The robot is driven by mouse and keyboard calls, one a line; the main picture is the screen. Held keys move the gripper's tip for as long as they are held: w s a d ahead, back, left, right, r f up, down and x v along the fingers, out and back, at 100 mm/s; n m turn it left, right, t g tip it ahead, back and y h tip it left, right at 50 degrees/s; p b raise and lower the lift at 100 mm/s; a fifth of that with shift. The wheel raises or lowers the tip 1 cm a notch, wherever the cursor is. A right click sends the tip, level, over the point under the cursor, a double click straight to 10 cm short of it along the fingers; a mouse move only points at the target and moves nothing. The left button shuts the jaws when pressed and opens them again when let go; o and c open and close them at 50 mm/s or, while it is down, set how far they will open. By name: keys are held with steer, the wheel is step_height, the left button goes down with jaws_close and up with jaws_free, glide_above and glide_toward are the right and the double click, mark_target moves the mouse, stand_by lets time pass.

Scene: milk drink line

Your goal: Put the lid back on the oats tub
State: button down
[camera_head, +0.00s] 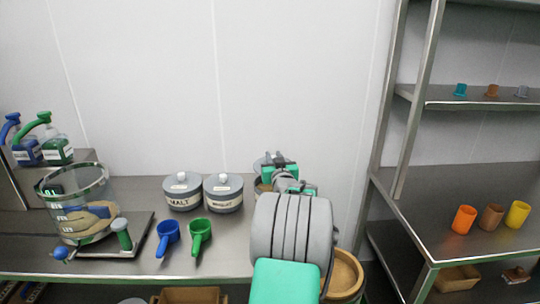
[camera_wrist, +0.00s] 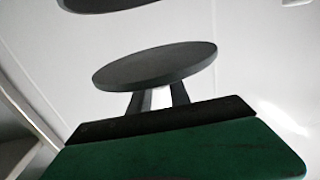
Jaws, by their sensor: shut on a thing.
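My gripper (camera_head: 277,166) is at the back of the bench, right of the two lidded tubs. In the head view the lid (camera_head: 259,163) shows only as a grey edge beside the gripper. A third tub (camera_head: 260,186), likely the oats tub, is mostly hidden behind my gripper and arm; its label cannot be read. I cannot tell whether the lid touches its rim.
The malt tub (camera_head: 182,194) and another grey-lidded tub (camera_head: 223,195) stand close on the left. A blue scoop (camera_head: 167,236) and a green scoop (camera_head: 200,234) lie in front. A clear bucket (camera_head: 78,215) is far left. A metal shelf (camera_head: 440,205) with cups is right.

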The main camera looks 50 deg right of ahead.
step_height(320, 180, down, 6)
steer(key=b, duration=0.3)
steer(key=shift+w+a+r, duration=0.1)
steer(key=shift+w, duration=0.05)
steer(key=shift+a+b, duration=0.1)
steer(key=shift+b, duration=0.45)
stand_by(0.5)
steer(key=shift+b, duration=1.55)
stand_by(1.1)
stand_by(0.4)
steer(key=c, duration=0.6)
jaws_free()
steer(key=shift+c, duration=0.2)
